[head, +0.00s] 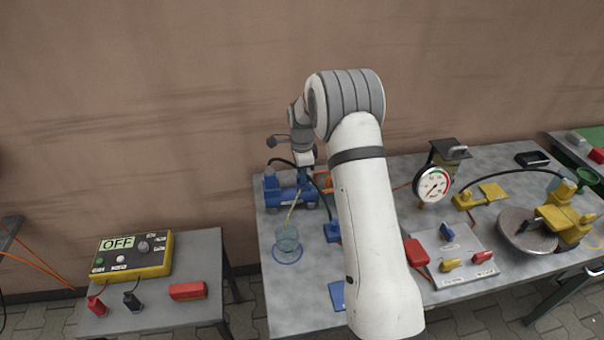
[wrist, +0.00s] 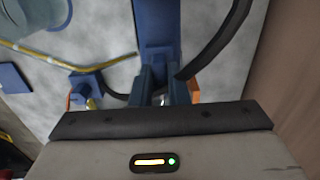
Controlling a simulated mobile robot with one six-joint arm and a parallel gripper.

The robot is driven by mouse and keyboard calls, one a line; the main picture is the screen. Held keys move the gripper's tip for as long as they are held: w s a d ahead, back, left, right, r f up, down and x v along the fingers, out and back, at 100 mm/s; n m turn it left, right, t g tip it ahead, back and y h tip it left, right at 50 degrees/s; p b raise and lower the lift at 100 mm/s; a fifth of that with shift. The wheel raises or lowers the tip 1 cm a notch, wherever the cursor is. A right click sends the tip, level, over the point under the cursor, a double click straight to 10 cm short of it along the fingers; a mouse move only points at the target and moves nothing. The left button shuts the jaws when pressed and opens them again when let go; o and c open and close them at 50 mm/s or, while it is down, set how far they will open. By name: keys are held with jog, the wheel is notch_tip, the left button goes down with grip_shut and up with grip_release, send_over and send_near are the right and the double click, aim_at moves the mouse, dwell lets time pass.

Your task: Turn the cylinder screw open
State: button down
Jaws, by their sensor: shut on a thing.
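The blue cylinder (head: 291,196) lies on the grey table below the end of my arm in the head view. Its long blue body (wrist: 157,22) runs up the middle of the wrist view. My gripper (head: 304,178) reaches down at the cylinder. In the wrist view my gripper (wrist: 158,84) is shut on a small blue part at the near end of this body, which I take to be the cylinder screw. The fingers hide most of that part, so its turn angle cannot be read.
A clear jar (head: 288,238) with a yellowish tube stands just in front of the cylinder. A black hose (wrist: 215,45) curves close beside my gripper. A round gauge (head: 432,185) and a plate with coloured handles (head: 452,256) are to the right. A control box (head: 130,256) reads OFF.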

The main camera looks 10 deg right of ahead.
jog(key=n+b, duration=0.1)
jog(key=n, duration=0.3)
jog(key=shift+b, duration=0.35)
jog(key=n+b, duration=0.1)
jog(key=n, duration=0.4)
jog(key=shift+s, duration=0.15)
jog(key=n+b, duration=0.1)
jog(key=n, duration=0.3)
jog(key=shift+d+n, duration=0.15)
jog(key=shift+n, duration=0.25)
jog(key=shift+r+n+b, duration=0.1)
jog(key=shift+n+b, duration=0.2)
jog(key=shift+n, duration=1.6)
jog(key=c, duration=1.4)
grip_release()
